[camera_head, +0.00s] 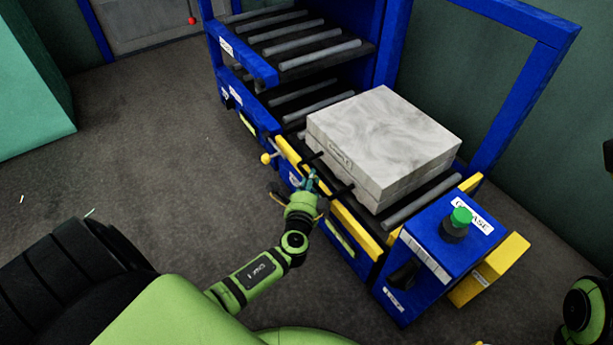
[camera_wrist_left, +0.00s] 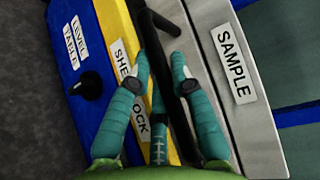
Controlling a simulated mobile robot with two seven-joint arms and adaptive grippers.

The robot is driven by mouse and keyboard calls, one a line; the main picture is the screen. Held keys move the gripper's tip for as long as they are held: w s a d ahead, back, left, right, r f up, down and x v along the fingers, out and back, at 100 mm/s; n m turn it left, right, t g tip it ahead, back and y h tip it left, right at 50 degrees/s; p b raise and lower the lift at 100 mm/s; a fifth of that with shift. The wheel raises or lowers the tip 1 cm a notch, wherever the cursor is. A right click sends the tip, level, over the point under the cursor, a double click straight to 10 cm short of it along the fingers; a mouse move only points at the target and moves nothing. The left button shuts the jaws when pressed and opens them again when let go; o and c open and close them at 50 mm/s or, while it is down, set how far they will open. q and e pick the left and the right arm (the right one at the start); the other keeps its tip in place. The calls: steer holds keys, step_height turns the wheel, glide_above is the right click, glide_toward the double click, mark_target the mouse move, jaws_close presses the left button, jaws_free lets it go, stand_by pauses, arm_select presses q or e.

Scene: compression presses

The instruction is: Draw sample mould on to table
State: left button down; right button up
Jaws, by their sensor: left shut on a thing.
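The sample mould (camera_head: 385,135) is a thick, pale grey marbled block lying flat on rollers in the blue frame. In the left wrist view its grey face (camera_wrist_left: 263,130) carries a SAMPLE label (camera_wrist_left: 233,65). A black bar handle (camera_wrist_left: 153,75) stands out from its front. My left gripper (camera_head: 311,178) is at the front of the mould, over the yellow front edge. In the left wrist view its teal fingers (camera_wrist_left: 161,62) are closed on the black handle, one on each side. My right gripper is out of view.
A blue roller table with yellow front strips (camera_head: 349,222) supports the mould. A blue control box (camera_head: 432,245) with a green button (camera_head: 461,217) stands to the right. A yellow-knobbed lever (camera_head: 266,158) sticks out at left. Roller shelves (camera_head: 300,40) lie behind; grey floor is clear at left.

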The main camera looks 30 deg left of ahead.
arm_select(q)
steer(key=shift+d+f, duration=0.1)
steer(key=shift+d, duration=0.2)
steer(key=c, duration=1.4)
jaws_free()
steer(key=shift+c, duration=0.2)
steer(key=shift+o, duration=0.3)
steer(key=shift+a, duration=0.1)
steer(key=v, duration=0.7)
steer(key=shift+s, duration=0.2)
